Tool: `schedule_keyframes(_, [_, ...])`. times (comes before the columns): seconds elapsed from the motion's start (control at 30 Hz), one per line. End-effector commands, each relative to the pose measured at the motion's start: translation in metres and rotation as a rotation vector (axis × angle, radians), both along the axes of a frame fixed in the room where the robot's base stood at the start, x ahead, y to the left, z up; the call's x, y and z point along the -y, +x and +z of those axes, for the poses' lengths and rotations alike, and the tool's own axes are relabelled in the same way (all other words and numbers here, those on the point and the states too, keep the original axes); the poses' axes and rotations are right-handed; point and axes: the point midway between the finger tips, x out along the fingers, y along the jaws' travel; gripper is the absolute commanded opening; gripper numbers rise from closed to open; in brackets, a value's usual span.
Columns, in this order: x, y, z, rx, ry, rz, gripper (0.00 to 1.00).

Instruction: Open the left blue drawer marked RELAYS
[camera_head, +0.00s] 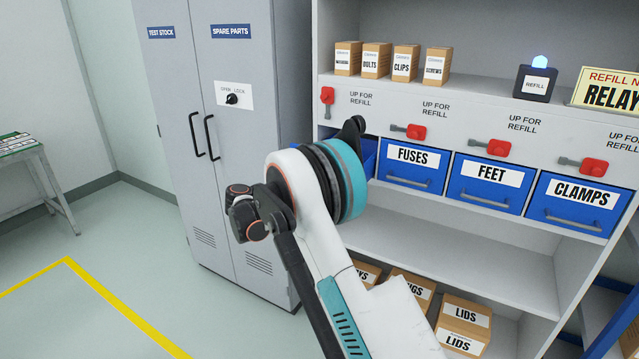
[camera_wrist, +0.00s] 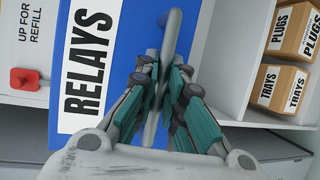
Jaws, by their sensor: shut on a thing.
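The blue drawer marked RELAYS (camera_wrist: 122,25) fills the left middle of the wrist view, turned on its side. Its grey bar handle (camera_wrist: 173,24) runs between the fingers of my gripper (camera_wrist: 160,78), which is shut on it. In the head view only a strip of this drawer (camera_head: 369,153) shows, left of the FUSES drawer; my arm hides its front, its handle and my gripper. I cannot tell how far the drawer stands out. The red lever above it (camera_head: 327,96) has its grey arm pointing down.
The FUSES (camera_head: 408,178), FEET (camera_head: 480,197) and CLAMPS (camera_head: 560,217) drawers look shut, with their lever arms pointing left. Labelled boxes stand on the lower shelf, including LIDS (camera_head: 464,316). A grey cabinet (camera_head: 255,180) stands left of my arm. Open floor lies at left.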

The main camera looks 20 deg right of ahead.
Motion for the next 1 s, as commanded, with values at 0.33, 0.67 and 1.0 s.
schedule_keyframes(0.33, [-0.004, -0.003, 0.0, 0.0, 0.001, 0.0, 0.0])
schedule_keyframes(0.67, [-0.004, -0.003, 0.0, 0.0, 0.0, 0.0, 0.19])
schedule_keyframes(1.0, [-0.023, -0.007, 0.003, 0.0, 0.0, 0.002, 0.19])
